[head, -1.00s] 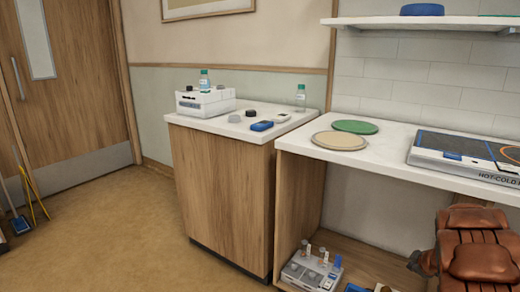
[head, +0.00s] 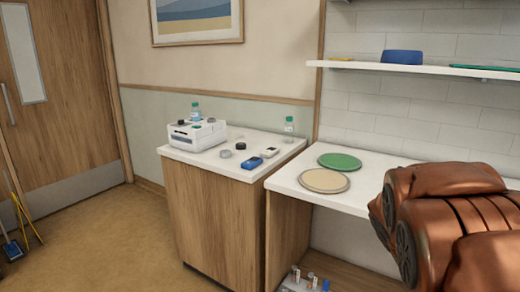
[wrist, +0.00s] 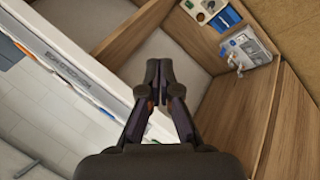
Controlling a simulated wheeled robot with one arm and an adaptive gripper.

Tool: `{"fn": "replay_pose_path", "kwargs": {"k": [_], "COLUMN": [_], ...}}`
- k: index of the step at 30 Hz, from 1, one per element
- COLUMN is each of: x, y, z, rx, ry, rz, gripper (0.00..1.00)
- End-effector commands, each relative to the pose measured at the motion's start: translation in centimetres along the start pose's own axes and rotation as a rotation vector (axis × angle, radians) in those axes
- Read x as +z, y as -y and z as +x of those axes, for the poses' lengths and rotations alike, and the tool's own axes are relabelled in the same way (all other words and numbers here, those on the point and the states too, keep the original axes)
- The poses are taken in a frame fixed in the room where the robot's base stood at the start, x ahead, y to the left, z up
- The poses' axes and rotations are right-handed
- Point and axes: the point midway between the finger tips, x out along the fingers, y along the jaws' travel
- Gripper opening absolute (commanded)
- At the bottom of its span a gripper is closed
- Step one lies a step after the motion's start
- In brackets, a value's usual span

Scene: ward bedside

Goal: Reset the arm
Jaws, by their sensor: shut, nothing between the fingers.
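My gripper (wrist: 159,72) shows in the wrist view with its two dark fingers together and nothing between them. It is beside the edge of the white counter, above the open wooden shelf space. In the head view my brown arm (head: 450,215) fills the lower right and covers the right part of the counter (head: 290,183). The gripper itself does not show in the head view.
A green disc (head: 340,161) and a beige disc (head: 324,181) lie on the counter. A cabinet (head: 215,215) at left bears a white box (head: 197,134), bottles and small devices. A wall shelf (head: 400,68) is above. A grey tray (wrist: 245,47) sits low.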

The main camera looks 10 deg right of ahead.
Motion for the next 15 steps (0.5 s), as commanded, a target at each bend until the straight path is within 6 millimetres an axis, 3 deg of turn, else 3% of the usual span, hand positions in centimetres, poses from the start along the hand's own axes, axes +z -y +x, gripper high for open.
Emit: {"fn": "replay_pose_path", "kwargs": {"k": [1, 15], "x": [0.9, 14.4], "y": [0.4, 10.9], "z": [-2.8, -20.4], "rx": [-0.028, -0.415], "ry": [0.021, 0.307], "rz": [0.011, -0.024], "gripper": [0.00, 0.00]}}
